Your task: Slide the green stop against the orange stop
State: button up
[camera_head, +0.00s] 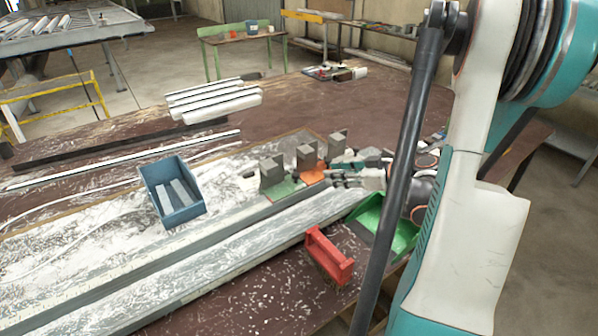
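The green stop (284,189) has a green base with a grey block on top and sits on the long profile bench, left of the orange stop. The orange stop (312,177) has an orange base and a grey block. The two stand close together; I cannot tell whether their bases touch. I see nothing clearly held.
Another grey block (338,143) stands behind the orange stop. A blue bin (158,175) with light bars lies left. A green dustpan-like tray (404,236) and a red-handled brush or block (328,257) lie in front. Pale profiles (215,101) are stacked behind. The rail's left stretch is clear.

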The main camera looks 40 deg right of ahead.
aim_at(298, 175)
jog(key=b+x, duration=0.3)
jog(key=x, duration=1)
jog(key=shift+w+a+f, duration=0.1)
jog(key=shift+w+a, duration=0.05)
jog(key=shift+a, duration=0.05)
grip_shut()
